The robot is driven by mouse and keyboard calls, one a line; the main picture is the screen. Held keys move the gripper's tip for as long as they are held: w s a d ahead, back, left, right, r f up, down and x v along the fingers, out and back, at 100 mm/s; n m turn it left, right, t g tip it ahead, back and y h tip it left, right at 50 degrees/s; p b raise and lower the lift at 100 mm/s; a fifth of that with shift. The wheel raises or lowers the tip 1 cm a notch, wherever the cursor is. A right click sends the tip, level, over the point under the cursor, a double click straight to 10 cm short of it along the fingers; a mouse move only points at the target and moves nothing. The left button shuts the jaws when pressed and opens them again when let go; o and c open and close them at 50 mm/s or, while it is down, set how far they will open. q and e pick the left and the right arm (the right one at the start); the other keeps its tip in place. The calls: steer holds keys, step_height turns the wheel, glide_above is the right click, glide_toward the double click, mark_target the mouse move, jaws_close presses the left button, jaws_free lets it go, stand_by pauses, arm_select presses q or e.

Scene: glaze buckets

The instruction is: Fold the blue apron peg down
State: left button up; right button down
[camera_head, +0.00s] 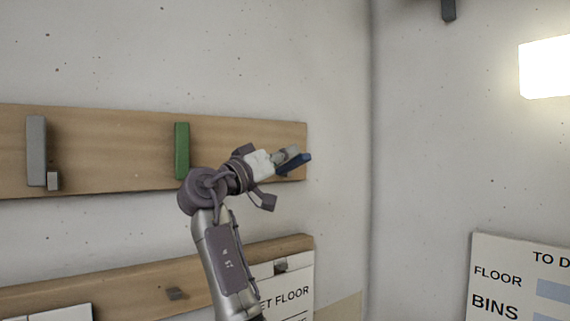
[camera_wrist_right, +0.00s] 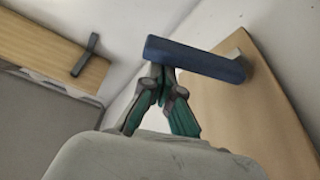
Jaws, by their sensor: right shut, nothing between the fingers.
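The blue apron peg (camera_head: 294,164) is at the right end of the upper wooden board (camera_head: 90,150) in the head view. It sticks out from the board rather than lying flat along it. My right gripper (camera_head: 283,157) is beside it and partly covers the board behind. In the right wrist view the blue peg (camera_wrist_right: 195,59) lies across just beyond the tips of my right gripper (camera_wrist_right: 165,70). The fingers are shut with nothing between them, and the tips are at or very near the peg's side. Whether they touch it I cannot tell. My left gripper is not in view.
A green peg (camera_head: 182,150) and a grey peg (camera_head: 37,150) stand upright against the same board. A lower board (camera_head: 140,284) with small hooks holds signs below. The room corner is to the right, with a lit lamp (camera_head: 546,67) and a to-do sign (camera_head: 520,280).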

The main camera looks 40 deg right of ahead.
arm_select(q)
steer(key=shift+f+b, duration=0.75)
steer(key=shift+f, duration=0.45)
